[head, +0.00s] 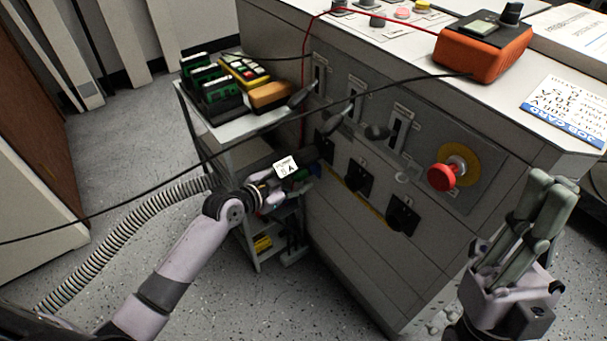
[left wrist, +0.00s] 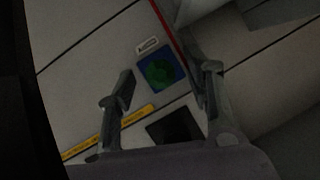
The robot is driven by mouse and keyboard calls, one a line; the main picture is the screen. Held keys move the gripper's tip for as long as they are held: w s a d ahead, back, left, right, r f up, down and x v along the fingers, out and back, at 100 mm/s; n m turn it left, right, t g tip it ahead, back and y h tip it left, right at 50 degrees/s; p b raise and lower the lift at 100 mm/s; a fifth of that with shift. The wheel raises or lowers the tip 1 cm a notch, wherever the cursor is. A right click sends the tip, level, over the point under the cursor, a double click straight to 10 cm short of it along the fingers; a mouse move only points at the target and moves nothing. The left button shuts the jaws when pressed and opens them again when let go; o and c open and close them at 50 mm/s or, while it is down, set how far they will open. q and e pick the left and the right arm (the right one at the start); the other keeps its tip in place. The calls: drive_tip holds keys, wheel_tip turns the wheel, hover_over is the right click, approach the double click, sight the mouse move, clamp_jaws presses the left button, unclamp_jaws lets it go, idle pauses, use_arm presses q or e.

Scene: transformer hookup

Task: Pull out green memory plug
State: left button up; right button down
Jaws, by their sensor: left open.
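The green memory plug (left wrist: 162,72) is a round green piece on a blue square on the grey cabinet face, with a small white label beside it. In the left wrist view it lies between and beyond the spread fingers of my left gripper (left wrist: 168,80), which is open and empty. In the head view my left gripper (head: 285,188) is low at the cabinet's left front, and a bit of green (head: 299,174) shows by its fingers; the rest is hidden. My right gripper (head: 535,220) is raised at the lower right, away from the plug; its finger gap is unclear.
The cabinet (head: 340,260) carries black sockets, levers and a red emergency button (head: 442,177). A cart (head: 235,128) with green and yellow devices stands left of it. A black cable crosses in front; a red wire (left wrist: 168,25) runs beside the plug. An orange meter (head: 483,52) sits on top.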

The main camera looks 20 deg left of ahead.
use_arm(q)
drive_tip(key=shift+w+d+f, duration=0.1)
drive_tip(key=shift+w, duration=0.1)
drive_tip(key=shift+c, duration=0.4)
clamp_jaws()
idle(0.8)
